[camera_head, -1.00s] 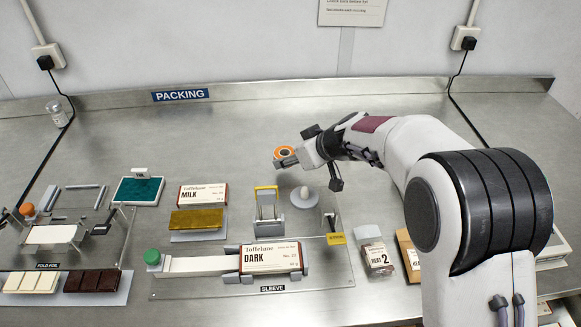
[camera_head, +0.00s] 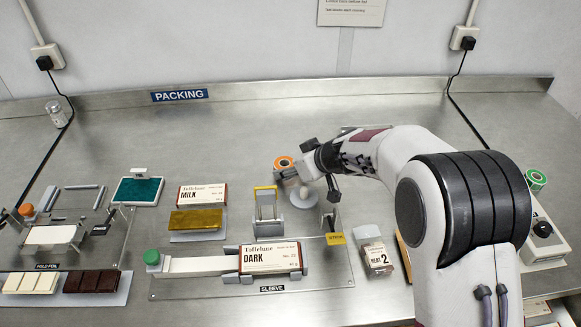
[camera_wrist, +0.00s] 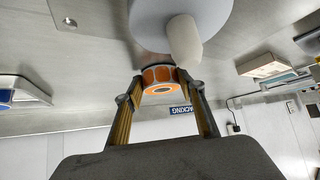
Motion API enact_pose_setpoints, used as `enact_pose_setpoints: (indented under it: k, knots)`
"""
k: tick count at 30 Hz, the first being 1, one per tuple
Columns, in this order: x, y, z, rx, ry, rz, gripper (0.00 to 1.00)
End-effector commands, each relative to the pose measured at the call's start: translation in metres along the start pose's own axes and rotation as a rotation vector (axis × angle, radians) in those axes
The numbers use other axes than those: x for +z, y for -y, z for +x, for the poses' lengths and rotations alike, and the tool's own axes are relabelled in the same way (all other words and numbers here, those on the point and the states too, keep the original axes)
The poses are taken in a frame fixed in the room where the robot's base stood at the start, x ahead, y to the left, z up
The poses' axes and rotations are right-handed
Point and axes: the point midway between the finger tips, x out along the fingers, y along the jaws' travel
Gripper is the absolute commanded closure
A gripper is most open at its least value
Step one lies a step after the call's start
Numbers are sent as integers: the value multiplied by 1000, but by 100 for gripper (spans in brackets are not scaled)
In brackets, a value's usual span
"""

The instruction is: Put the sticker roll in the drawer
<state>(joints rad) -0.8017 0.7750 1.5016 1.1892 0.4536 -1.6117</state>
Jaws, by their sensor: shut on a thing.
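The sticker roll (camera_head: 283,161), orange with a pale core, is at the tip of my gripper (camera_head: 286,172), behind the small white knob stand. In the wrist view the roll (camera_wrist: 160,75) sits between the two fingertips (camera_wrist: 161,84), which are shut on it. Whether the roll touches the bench is unclear.
A stand with a pale rounded knob (camera_head: 304,197) is close in front of my gripper. The sleeve fixture with a DARK box (camera_head: 271,259) lies nearer. A device with a green roll (camera_head: 536,179) stands at right. The bench behind the gripper is clear.

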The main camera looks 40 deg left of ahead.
Motion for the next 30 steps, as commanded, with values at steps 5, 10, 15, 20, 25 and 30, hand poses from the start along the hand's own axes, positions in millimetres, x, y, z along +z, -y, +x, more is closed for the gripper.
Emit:
enact_pose_setpoints:
  k: [5, 10, 15, 20, 25, 30]
  knots:
    - [2, 0, 2, 0, 0, 1, 81]
    - [2, 0, 2, 0, 0, 1, 44]
    - [2, 0, 2, 0, 0, 0, 44]
    - [1, 0, 1, 0, 0, 0, 44]
    - [-1, 0, -4, 1, -1, 0, 44]
    - [-1, -1, -16, 1, -1, 1, 44]
